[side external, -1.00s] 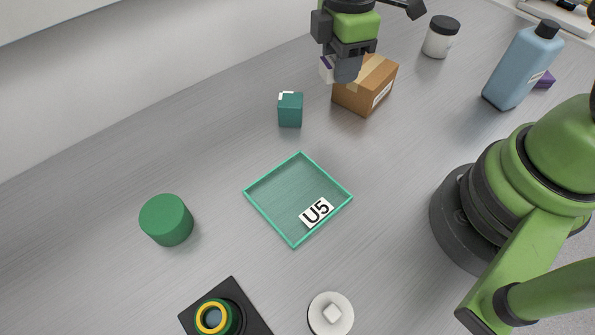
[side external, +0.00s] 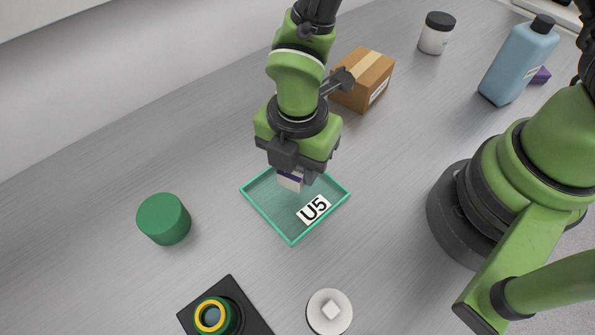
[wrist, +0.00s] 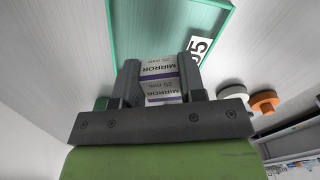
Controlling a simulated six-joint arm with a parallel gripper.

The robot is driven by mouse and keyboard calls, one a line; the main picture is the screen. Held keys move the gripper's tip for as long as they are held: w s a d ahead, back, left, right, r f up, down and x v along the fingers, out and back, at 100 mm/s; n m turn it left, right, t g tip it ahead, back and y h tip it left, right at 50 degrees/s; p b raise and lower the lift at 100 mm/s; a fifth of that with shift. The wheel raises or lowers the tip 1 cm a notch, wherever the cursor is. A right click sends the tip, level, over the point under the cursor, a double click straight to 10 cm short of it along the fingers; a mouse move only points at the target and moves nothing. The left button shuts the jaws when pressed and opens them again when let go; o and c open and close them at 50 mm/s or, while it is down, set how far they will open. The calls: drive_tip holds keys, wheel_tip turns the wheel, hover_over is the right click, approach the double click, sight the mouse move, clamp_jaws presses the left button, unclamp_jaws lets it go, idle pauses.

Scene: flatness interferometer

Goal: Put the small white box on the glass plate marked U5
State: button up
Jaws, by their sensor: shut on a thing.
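The small white box (side external: 290,181) has a purple band; in the wrist view (wrist: 160,88) it reads "MIRROR" and sits between the two fingers. My gripper (side external: 299,177) is shut on it and points down over the back part of the U5 glass plate (side external: 268,212). The plate is a clear square with a teal edge; its green rim and part of its label show in the wrist view (wrist: 112,35). I cannot tell whether the box touches the plate or hangs just above it.
A green cylinder (side external: 163,219) stands left of the plate. A dark mount with a yellow ring (side external: 212,316) and a white round disc (side external: 329,312) lie in front. A cardboard box (side external: 362,80), a jar (side external: 436,33) and a blue bottle (side external: 518,62) stand behind and right.

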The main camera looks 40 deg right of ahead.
sight(298, 176)
drive_tip(key=shift+f, duration=1.6)
drive_tip(key=shift+f, duration=0.1)
drive_tip(key=o, duration=0.9)
